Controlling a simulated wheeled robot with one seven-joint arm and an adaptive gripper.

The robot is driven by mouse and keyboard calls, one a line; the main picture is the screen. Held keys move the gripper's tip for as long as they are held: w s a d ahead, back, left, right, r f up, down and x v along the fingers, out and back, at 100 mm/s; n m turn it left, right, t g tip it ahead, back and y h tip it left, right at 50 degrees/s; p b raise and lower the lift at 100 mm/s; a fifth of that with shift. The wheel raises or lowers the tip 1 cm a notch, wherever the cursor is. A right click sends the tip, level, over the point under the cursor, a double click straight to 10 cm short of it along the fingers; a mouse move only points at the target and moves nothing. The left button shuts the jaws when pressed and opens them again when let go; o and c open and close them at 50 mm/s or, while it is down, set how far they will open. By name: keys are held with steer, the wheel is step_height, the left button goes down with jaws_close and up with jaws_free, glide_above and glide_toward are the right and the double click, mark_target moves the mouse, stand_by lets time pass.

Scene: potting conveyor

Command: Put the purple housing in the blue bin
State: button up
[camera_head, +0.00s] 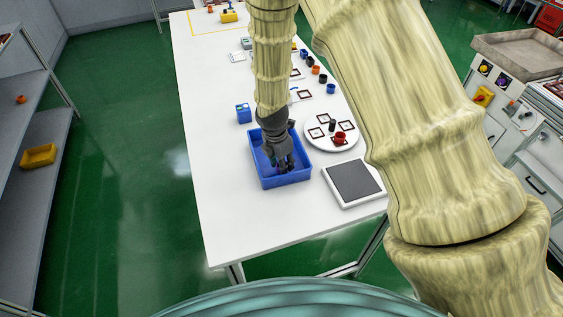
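The blue bin (297,180) is an open tray on the white table, in the head view. My gripper (284,165) points down over the inside of the bin, and its fingers reach below the rim level in the picture. The fingers are dark and small here, so I cannot tell whether they are open or shut. I cannot make out a purple housing anywhere; the fingers and the bin wall hide part of the bin's inside.
A white round plate (352,142) with framed squares, a red cup (339,138) and a dark cylinder (332,125) stands right of the bin. A grey-topped pad (353,180) lies in front of it. A blue block (243,113) stands behind left. The table's front left is clear.

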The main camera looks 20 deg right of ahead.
mark_target(277, 168)
steer(key=shift+f, duration=0.2)
steer(key=o, duration=0.8)
steer(key=shift+w, duration=0.15)
steer(key=shift+c, duration=0.2)
steer(key=shift+r, duration=0.15)
step_height(277, 168, up, 12)
steer(key=a+b, duration=0.1)
steer(key=b, duration=0.2)
steer(key=shift+s+a+b, duration=0.3)
steer(key=shift+s+a, duration=0.05)
steer(key=shift+s, duration=0.05)
